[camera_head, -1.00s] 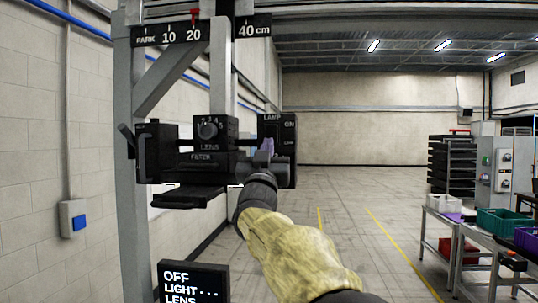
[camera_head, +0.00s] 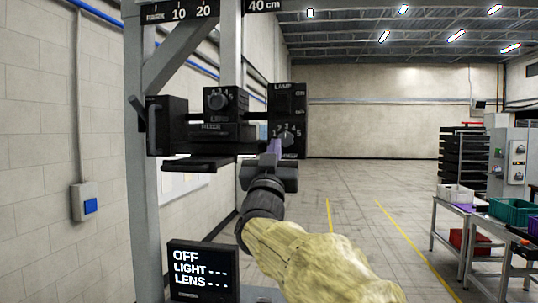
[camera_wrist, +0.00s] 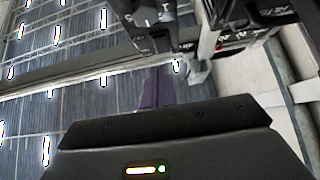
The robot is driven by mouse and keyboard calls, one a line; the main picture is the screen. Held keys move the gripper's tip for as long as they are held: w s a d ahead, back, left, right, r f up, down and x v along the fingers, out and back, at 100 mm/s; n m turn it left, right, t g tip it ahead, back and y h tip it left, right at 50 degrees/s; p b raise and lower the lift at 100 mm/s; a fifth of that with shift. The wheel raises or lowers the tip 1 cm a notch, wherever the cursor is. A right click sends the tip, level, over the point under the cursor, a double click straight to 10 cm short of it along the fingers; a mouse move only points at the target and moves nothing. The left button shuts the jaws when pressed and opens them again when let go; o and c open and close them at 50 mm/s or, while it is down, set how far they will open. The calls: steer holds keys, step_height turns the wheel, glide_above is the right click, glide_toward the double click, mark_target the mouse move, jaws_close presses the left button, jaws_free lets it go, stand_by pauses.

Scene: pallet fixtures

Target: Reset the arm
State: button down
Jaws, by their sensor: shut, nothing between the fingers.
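My gripper (camera_head: 274,148) is in the middle of the head view, at the end of my arm in its yellow sleeve. Its fingers are together and hold nothing. It is just below and in front of the black lamp panel (camera_head: 289,100), by that panel's lower dial (camera_head: 286,136). I cannot tell whether it touches the panel. The wrist view shows the dark closed fingers (camera_wrist: 158,88) pointing up the picture, with black fixture parts (camera_wrist: 150,22) beyond them.
A black lens unit (camera_head: 219,103) sits left of the lamp panel on a grey post (camera_head: 143,200). A display (camera_head: 203,268) below reads OFF, LIGHT and LENS with dashes. Tables with bins (camera_head: 513,210) stand at the right. The floor between (camera_head: 345,185) is clear.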

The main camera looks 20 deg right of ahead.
steer(key=w+a+f+n+g+y, duration=0.1)
steer(key=a+f+n+g+y, duration=0.2)
steer(key=f, duration=0.7)
steer(key=a+f+n+g+y, duration=0.15)
steer(key=f+y, duration=0.35)
steer(key=f, duration=0.6)
steer(key=w+a+f+n+g+y, duration=0.1)
steer(key=a+f+n+g+y, duration=0.2)
steer(key=f, duration=0.7)
steer(key=s+a+f+m+g+y, duration=0.1)
steer(key=s+f+g, duration=1)
steer(key=s+f, duration=1.2)
steer(key=shift+a+f+g+y, duration=0.35)
steer(key=shift+a+f+y, duration=0.1)
steer(key=shift+a+y, duration=0.45)
